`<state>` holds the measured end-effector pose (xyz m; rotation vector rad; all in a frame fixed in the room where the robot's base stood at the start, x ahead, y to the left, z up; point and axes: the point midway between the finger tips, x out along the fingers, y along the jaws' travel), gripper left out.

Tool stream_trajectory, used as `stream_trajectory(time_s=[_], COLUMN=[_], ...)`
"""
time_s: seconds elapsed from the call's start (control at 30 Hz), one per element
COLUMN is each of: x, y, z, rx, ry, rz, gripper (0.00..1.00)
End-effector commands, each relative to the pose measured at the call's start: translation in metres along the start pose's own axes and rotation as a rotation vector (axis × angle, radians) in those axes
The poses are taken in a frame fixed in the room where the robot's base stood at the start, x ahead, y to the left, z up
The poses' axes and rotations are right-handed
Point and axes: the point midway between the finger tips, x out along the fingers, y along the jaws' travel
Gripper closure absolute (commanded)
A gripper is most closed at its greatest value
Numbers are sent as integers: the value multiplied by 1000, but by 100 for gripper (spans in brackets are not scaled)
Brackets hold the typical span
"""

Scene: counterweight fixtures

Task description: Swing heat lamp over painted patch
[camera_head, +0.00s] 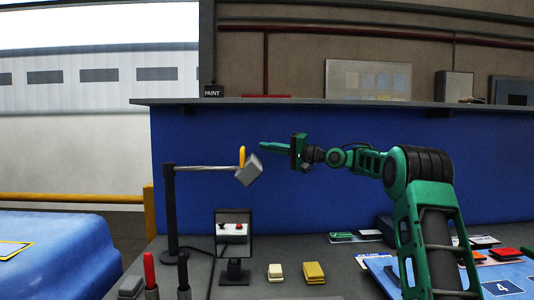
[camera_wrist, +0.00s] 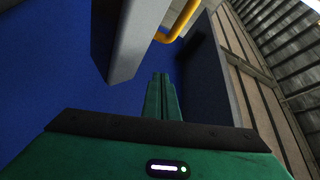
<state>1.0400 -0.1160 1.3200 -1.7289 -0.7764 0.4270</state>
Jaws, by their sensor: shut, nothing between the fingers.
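The heat lamp has a black post (camera_head: 170,210), a thin grey boom reaching right, and a grey box-shaped head (camera_head: 249,170) with a yellow handle (camera_head: 242,157). The head hangs tilted above the bench, well right of the painted patch (camera_head: 12,250), a yellow-outlined area on the blue panel (camera_head: 65,235) at lower left. My gripper (camera_head: 263,147) is shut and empty, pointing left, just right of the handle in the picture. In the wrist view the shut fingers (camera_wrist: 161,76) appear beside the grey head (camera_wrist: 138,40), with the yellow handle (camera_wrist: 180,20) beyond. Contact is not visible.
A small mirror (camera_head: 234,226) stands on the grey bench below the lamp, showing a red button box. A blue wall (camera_head: 330,200) with a shelf backs the bench. A yellow rail (camera_head: 70,198) is behind the panel.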

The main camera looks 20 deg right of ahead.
Motion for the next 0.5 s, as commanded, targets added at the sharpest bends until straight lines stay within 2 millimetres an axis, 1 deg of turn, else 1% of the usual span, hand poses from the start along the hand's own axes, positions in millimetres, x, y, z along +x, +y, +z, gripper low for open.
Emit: stream_trajectory(time_s=[0.03,0.2,0.5], x=[10,33,65], y=[0,0,1], z=[0,-2,-2], rx=[-1,-2,-2], ry=[-1,1,3], rz=[-1,1,2], gripper=[100,100,100])
